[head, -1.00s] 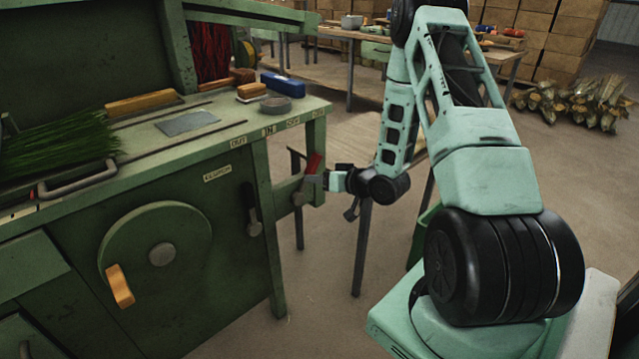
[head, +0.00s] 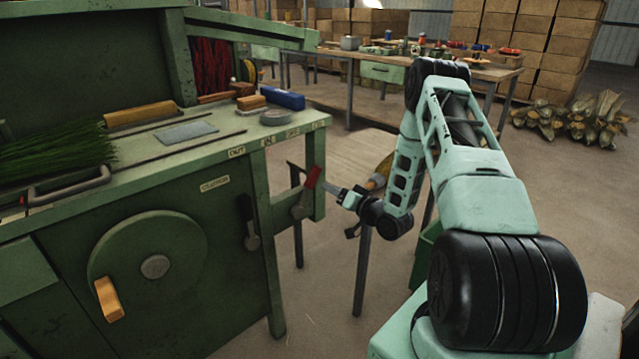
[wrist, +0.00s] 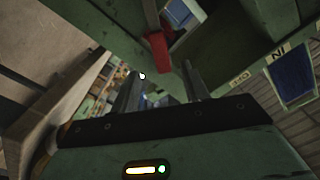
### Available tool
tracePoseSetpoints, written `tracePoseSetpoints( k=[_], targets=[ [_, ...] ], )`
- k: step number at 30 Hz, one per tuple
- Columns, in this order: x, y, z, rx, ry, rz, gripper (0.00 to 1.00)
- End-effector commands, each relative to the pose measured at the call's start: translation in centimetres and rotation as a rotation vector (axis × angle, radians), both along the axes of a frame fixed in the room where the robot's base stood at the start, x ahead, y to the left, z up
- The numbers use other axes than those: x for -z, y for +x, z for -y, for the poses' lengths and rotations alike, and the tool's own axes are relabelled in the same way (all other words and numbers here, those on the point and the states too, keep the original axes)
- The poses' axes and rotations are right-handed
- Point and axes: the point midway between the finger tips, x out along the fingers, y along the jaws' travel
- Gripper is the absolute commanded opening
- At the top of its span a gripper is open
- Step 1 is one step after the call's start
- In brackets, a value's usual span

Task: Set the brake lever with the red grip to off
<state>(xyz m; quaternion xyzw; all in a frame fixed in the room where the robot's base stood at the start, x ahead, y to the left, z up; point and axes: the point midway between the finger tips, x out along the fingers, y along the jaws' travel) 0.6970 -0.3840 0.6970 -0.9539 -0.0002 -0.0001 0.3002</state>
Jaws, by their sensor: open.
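The brake lever's red grip (head: 312,178) is at the right end of the green bench, below the tabletop edge. It leans up and to the right from its pivot. In the wrist view the red grip (wrist: 157,52) lies just beyond and between my fingertips. My gripper (head: 333,188) is open and empty, just right of the grip in the head view. In the wrist view its two fingers (wrist: 162,80) stand apart, pointing towards the grip. I cannot tell whether a finger touches it.
A green wheel with an orange handle (head: 109,299) is further left. A wooden-topped table (head: 350,160) stands behind my gripper. Open floor lies in front of the bench.

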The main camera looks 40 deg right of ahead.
Motion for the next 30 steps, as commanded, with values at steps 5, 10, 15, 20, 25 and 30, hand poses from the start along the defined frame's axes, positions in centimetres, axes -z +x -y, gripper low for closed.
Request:
tracePoseSetpoints(
  k=[5,10,15,20,25,30],
  targets=[
    [0.0,3.6,-0.1,-0.002,-0.001,0.002,0.45],
    [0.0,5.8,-0.1,-0.002,0.001,0.001,0.45],
    [0.0,6.8,0.0,0.000,0.001,0.000,0.45],
    [0.0,7.0,0.0,0.001,0.001,-0.001,0.45],
    [0.0,6.9,0.0,0.000,0.001,0.000,0.34],
    [0.0,6.9,0.0,0.000,0.001,0.000,0.00]
  ],
)
